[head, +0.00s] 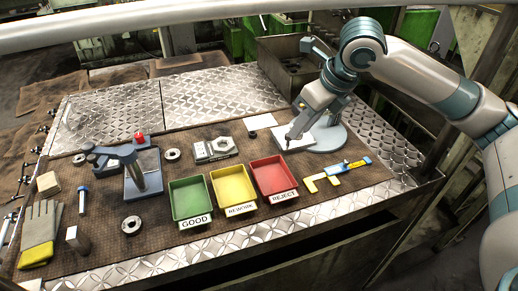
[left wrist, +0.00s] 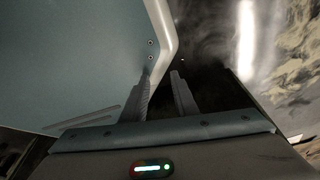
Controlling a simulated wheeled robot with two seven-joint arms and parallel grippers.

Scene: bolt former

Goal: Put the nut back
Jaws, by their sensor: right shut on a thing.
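My right gripper (head: 291,141) reaches down from the right in the head view, over the left part of a white plate with a round grey base (head: 329,139). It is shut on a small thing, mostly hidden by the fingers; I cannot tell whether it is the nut. A grey metal block with a hexagonal piece (head: 216,149) lies left of it. Ring-like metal parts lie on the mat, one behind the green tray (head: 172,155) and one near the front (head: 131,225). My left gripper (left wrist: 163,75) shows only in the left wrist view, fingers apart, nothing between them.
Green GOOD (head: 189,222), yellow REWORK (head: 237,209) and red REJECT (head: 278,197) trays stand mid-mat. A yellow-blue caliper (head: 337,172) lies at right, a press-like stand (head: 142,186) and gloves (head: 40,233) at left. A dark metal bin (head: 283,48) stands at the back.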

